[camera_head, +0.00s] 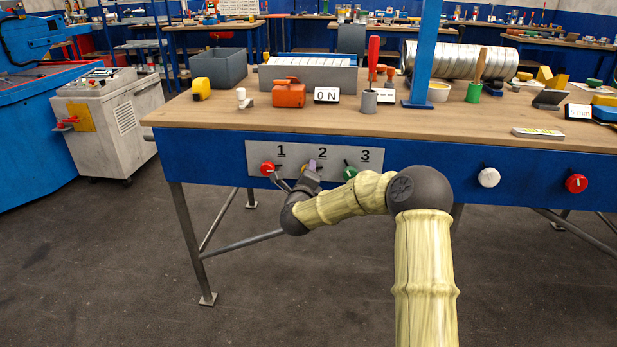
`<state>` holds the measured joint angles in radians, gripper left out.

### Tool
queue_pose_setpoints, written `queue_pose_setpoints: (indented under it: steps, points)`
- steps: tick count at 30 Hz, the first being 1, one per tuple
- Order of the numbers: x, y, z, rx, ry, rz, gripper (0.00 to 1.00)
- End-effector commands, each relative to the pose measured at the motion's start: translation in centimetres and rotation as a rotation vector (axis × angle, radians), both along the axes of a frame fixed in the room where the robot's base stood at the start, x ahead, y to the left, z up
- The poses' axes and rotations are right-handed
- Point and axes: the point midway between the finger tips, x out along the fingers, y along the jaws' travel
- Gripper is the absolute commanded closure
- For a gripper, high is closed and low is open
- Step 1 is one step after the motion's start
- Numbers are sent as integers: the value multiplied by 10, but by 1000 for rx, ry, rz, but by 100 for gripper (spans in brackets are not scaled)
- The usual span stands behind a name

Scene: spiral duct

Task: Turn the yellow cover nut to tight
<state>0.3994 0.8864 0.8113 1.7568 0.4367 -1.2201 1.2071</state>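No yellow cover nut can be made out for certain in the head view. A grey plate (235,158) on the blue front of the bench carries the numbers 1, 2 and 3. A red knob (267,168) sits under 1 and a green knob (350,172) under 3. Under 2, a small purple part (312,163) shows just above my gripper; the rest of that fitting is hidden. My gripper (293,180) is in front of the plate, between the red knob and the position under 2. Its fingers are small and partly hidden, so contact and opening are unclear.
A white knob (489,177) and a red knob (577,183) sit farther right on the bench front. The wooden top (220,112) holds an orange box (289,94), an "ON" sign (327,95) and a spiral duct (460,62). The floor before the bench is clear.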

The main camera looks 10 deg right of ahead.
Motion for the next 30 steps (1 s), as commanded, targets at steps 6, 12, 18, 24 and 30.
queue_pose_setpoints:
  steps: [6,12,18,24,30]
  points:
    - [0,-1,-3,7,3,-2,85]
    - [0,-1,-3,7,4,-1,61]
    - [0,-1,-2,6,2,-1,41]
    - [-1,0,-1,5,1,0,41]
    - [-12,4,0,6,1,1,41]
